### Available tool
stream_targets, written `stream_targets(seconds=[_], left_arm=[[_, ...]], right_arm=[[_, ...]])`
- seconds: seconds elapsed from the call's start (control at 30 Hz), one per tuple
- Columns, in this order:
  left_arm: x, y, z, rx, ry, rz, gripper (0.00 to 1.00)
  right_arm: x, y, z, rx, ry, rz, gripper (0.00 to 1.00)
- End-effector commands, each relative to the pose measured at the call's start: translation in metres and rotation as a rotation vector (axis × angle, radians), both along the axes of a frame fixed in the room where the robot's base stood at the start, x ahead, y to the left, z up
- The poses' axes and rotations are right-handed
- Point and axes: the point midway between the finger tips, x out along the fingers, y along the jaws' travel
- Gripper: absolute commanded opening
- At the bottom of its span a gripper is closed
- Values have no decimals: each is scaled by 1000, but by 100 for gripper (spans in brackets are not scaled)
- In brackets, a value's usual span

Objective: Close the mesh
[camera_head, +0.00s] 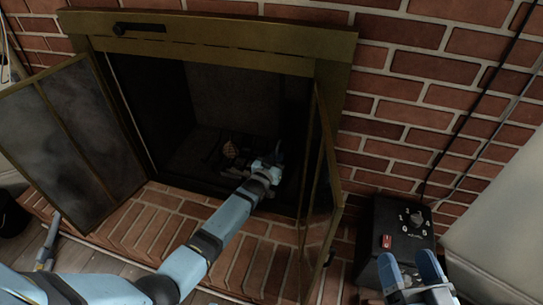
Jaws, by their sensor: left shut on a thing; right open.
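The fireplace (243,38) has a brass frame around a dark opening. Dark mesh (297,125) appears to hang at the right side of the opening; its edges are hard to make out. My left gripper (277,158) reaches into the opening and is shut, apparently on the mesh edge; the contact is small and dark. My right gripper (408,266) is open and empty at the bottom right, in front of a black box.
The left door (72,140) and right door (322,205) of the fireplace stand swung outward. A brick hearth (150,222) lies in front. The black box with a dial (398,225) stands by the brick wall, beside a pale block (500,225). My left arm crosses the hearth.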

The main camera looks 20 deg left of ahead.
Motion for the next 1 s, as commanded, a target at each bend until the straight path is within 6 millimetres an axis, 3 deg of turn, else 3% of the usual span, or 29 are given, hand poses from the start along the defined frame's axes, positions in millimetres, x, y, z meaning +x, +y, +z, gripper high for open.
stream_targets(seconds=[0.47, 0.5, 0.57, 0.87, 1.0], left_arm=[[2, -6, 5, -2, -9, -4, 0], [2, -6, 6, -3, -10, -4, 21], [2, -6, 6, -3, -10, -4, 34], [0, -3, 3, -1, -5, -1, 36], [-12, -1, 4, 0, -3, -1, 36]], right_arm=[[1, 0, 4, 5, -5, -3, 68], [1, 0, 5, 4, -6, -3, 68], [1, 0, 5, 6, -7, -3, 68], [1, 0, 6, 6, -7, -2, 68], [1, -1, 7, -10, 7, -5, 68]])
